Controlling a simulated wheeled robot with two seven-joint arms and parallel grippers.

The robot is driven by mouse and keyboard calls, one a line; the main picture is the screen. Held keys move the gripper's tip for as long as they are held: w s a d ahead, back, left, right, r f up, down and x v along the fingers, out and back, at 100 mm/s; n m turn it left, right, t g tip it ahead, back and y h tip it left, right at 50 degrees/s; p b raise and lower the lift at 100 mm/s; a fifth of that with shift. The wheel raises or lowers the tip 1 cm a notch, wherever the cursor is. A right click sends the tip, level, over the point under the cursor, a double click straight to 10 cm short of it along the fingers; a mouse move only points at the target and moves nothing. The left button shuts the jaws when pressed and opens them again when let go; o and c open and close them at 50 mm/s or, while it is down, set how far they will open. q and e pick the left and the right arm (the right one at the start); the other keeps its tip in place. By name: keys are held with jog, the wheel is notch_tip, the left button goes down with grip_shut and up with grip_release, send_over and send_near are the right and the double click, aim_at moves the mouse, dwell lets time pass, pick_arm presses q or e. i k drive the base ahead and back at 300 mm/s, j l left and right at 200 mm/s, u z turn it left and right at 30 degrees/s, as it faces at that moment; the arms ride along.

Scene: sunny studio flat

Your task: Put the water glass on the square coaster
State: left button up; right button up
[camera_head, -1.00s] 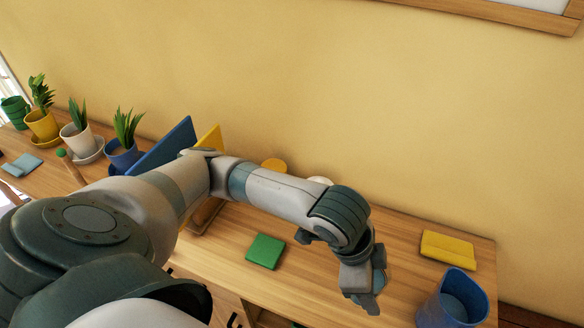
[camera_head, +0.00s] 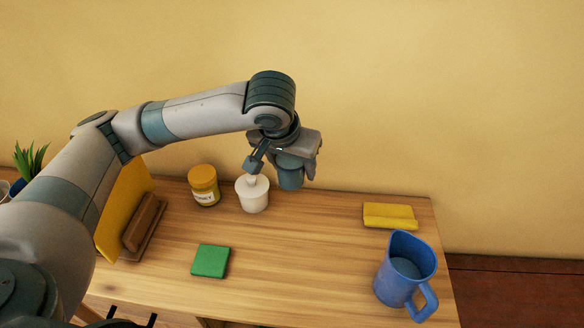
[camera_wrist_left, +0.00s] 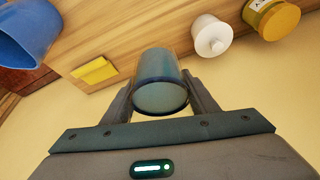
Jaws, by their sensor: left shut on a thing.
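The water glass (camera_head: 291,176) is a small blue-tinted tumbler. My left gripper (camera_head: 284,160) is shut on it and holds it over the back of the table, just right of a white lidded pot. In the left wrist view the glass (camera_wrist_left: 160,84) sits between the two fingers. The square coaster (camera_head: 211,261) is a flat green square lying on the table, nearer the front and to the left of the gripper. Nothing stands on the coaster. It does not show in the left wrist view. My right gripper is out of view.
The white pot (camera_head: 253,194) and a yellow-lidded honey jar (camera_head: 204,186) stand at the back of the wooden table (camera_head: 310,260). A blue pitcher (camera_head: 403,272) and a yellow block (camera_head: 390,215) are at the right. A brown wooden holder (camera_head: 143,225) is at the left. The table's middle is clear.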

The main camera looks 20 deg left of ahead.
aim_at(210, 260)
jog(key=l+u, duration=0.1)
jog(key=u, duration=0.3)
jog(key=i+l+u, duration=0.1)
jog(key=u, duration=0.3)
jog(key=l+u, duration=0.15)
jog(key=u, duration=0.25)
